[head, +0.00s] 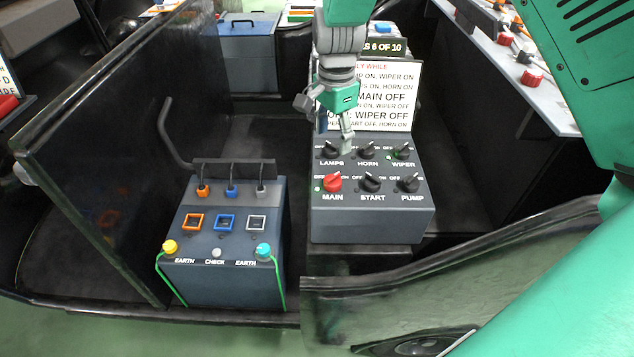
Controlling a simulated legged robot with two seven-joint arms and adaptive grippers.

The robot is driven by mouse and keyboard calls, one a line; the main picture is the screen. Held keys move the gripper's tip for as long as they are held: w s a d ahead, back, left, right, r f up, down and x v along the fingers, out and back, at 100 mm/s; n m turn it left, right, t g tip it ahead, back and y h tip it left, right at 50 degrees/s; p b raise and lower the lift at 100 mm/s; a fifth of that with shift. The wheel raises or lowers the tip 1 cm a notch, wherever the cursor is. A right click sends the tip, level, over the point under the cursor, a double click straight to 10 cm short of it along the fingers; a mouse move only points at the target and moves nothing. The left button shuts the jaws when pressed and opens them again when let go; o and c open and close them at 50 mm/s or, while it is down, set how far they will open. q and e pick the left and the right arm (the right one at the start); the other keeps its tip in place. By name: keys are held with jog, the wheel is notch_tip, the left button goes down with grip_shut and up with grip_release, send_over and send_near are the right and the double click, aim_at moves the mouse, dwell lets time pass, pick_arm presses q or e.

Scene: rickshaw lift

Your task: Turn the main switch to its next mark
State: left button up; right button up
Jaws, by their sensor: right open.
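The red main switch (333,182) is the front left knob on a dark grey switch box (372,226), above the label MAIN. Which mark its pointer is at is too small to tell. My right gripper (332,122) hangs over the back left of the box, pointing down, open and empty. One finger reaches down close to the black LAMPS knob (329,150), behind the main switch; I cannot tell whether it touches. The gripper is apart from the main switch. My left gripper is not in view.
Black HORN (367,150), WIPER (403,151), START (371,182) and PUMP (409,183) knobs share the box. A partly hidden text sign (395,95) stands behind. A second box (222,285) with plugs and a black handle stands left. A dark panel (120,150) rises further left.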

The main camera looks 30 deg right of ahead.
aim_at(333, 176)
jog(key=f, duration=0.2)
jog(key=f+b, duration=0.1)
jog(key=f, duration=0.2)
jog(key=d+f, duration=0.1)
jog(key=f, duration=0.1)
jog(key=shift+f, duration=0.3)
jog(key=f, duration=0.2)
jog(key=a+f+b, duration=0.1)
jog(key=f, duration=0.1)
jog(key=shift+f, duration=0.55)
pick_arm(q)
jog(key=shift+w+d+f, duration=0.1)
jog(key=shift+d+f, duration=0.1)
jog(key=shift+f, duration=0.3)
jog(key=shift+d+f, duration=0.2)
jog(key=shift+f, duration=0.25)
pick_arm(e)
jog(key=shift+d+f, duration=0.15)
jog(key=shift+d, duration=0.25)
jog(key=shift+c, duration=0.4)
jog(key=c, duration=1.1)
jog(key=shift+o, duration=0.2)
jog(key=shift+a, duration=0.15)
